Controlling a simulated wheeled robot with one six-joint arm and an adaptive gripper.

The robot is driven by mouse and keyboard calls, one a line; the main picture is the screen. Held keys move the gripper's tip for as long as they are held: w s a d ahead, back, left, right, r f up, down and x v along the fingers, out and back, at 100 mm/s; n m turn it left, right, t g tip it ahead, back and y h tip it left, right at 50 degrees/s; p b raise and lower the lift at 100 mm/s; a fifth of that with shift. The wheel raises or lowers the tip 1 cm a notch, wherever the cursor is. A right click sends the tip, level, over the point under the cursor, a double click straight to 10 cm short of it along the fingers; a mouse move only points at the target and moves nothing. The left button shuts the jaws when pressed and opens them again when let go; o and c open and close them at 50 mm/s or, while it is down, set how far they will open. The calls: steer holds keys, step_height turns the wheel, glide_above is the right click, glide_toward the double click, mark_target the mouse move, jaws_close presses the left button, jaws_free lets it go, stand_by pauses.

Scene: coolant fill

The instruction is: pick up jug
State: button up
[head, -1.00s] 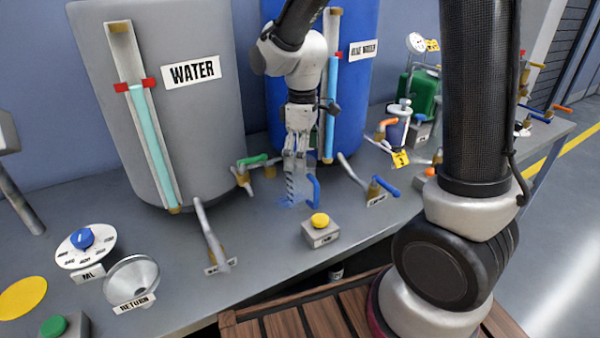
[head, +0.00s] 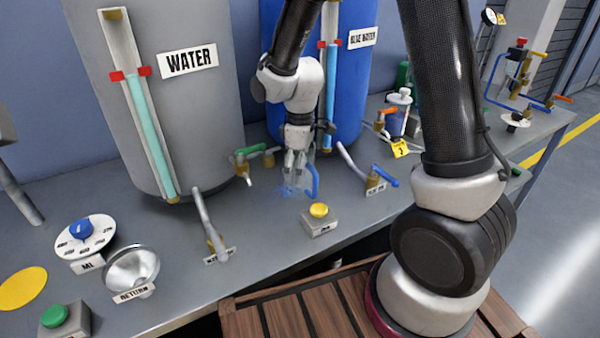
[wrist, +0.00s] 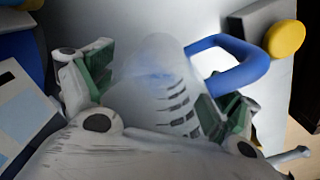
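The jug (head: 291,191) is clear with dark measuring marks and a blue handle (head: 314,180). It stands on the grey bench, in front of the blue tank. My gripper (head: 294,172) points down over it, and its fingers reach down at the jug's upper part. In the wrist view the jug (wrist: 165,85) lies between my two green-padded fingers (wrist: 158,95), with the handle (wrist: 235,62) outside them at the upper right. The fingers are spread wide, one on each side. I cannot tell whether the pads touch the jug. Some blue shows in the jug.
A yellow button box (head: 319,217) stands just right of the jug. A green-handled tap (head: 250,155) is to its left and a blue-handled tap (head: 376,178) to its right. The grey water tank (head: 205,120) and blue tank (head: 355,95) rise behind.

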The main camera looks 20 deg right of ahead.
steer(key=c, duration=0.5)
